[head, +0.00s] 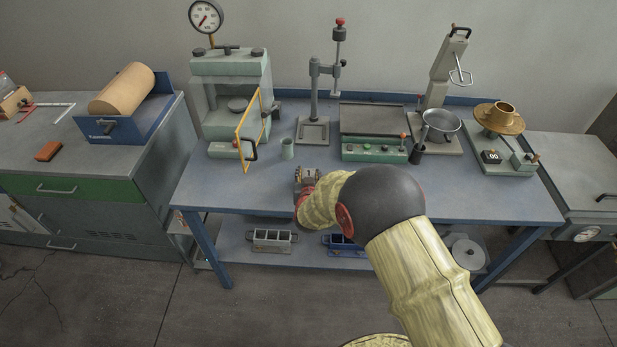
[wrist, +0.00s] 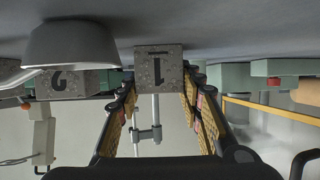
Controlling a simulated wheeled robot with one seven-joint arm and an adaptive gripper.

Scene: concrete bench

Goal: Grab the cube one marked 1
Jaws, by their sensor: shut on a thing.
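In the wrist view, which looks upside down, a speckled grey cube marked 1 (wrist: 159,69) sits between the tips of my gripper (wrist: 159,90). The yellow-padded fingers reach both its sides and are shut on it. I cannot tell whether the cube rests on the bench or is just clear of it. In the head view my gripper (head: 307,178) is low over the front middle of the blue bench, and the cube cannot be made out there.
Another grey cube (wrist: 62,84), its mark like a 6 or G, and a pale grey rounded vessel (wrist: 72,45) are close by at left in the wrist view. The bench's right front (head: 480,203) is clear.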

